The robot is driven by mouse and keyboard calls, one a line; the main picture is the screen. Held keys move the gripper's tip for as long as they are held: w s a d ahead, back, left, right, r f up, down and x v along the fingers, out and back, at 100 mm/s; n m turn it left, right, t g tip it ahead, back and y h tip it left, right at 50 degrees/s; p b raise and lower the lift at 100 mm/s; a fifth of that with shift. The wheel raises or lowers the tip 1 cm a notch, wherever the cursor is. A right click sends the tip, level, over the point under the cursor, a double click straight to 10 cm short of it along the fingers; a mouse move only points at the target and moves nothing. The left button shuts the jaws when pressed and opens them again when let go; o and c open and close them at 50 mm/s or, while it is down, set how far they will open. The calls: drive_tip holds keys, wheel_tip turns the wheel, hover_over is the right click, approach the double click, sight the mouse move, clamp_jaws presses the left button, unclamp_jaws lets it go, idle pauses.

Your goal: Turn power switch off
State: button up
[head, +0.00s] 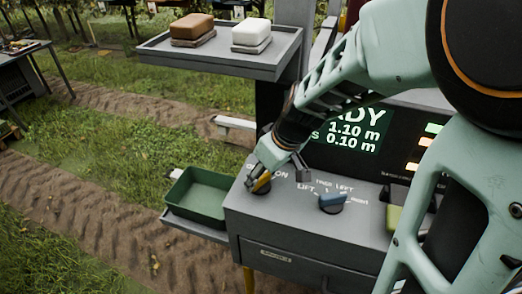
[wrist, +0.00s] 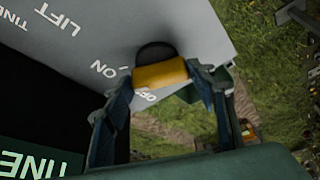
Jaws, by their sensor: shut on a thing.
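The power switch (head: 262,183) is a yellow rotary knob on a dark round base at the left of the grey control panel (head: 300,215). In the wrist view the yellow knob (wrist: 160,75) sits between the fingertips, with the ON and OFF labels beside it. My gripper (head: 266,172) is shut on the knob, and it also shows in the wrist view (wrist: 160,78) with a finger on each side. In the head view my gripper partly hides the knob and its labels. The knob's exact pointing direction is hard to tell.
A green tray (head: 197,192) sits at the panel's left. A grey shelf (head: 215,57) with a brown and a white block is above.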

drive_tip(key=n+b, duration=0.1)
drive_tip(key=b, duration=0.1)
drive_tip(key=n+b, duration=0.1)
drive_tip(key=shift+w+f+y+b, duration=0.2)
drive_tip(key=shift+f+y+b, duration=0.15)
drive_tip(key=shift+y, duration=0.05)
drive_tip(key=n+g+b, duration=0.1)
drive_tip(key=n+b, duration=0.1)
drive_tip(key=b, duration=0.1)
drive_tip(key=shift+d+r+n, duration=0.1)
drive_tip(key=shift+r+n, duration=0.05)
drive_tip(key=shift+n, duration=0.25)
drive_tip(key=n+g, duration=0.1)
drive_tip(key=n+b, duration=0.1)
drive_tip(key=n, duration=0.1)
drive_tip(key=shift+w+r+g+y, duration=0.1)
drive_tip(key=shift+r+g+y, duration=0.05)
drive_tip(key=shift+g+y, duration=0.25)
drive_tip(key=shift+r+n+g+b, duration=0.1)
drive_tip(key=shift+n+g+b, duration=0.45)
drive_tip(key=shift+n, duration=1.15)
drive_tip(key=o, duration=1.2)
drive_tip(key=shift+c, duration=0.2)
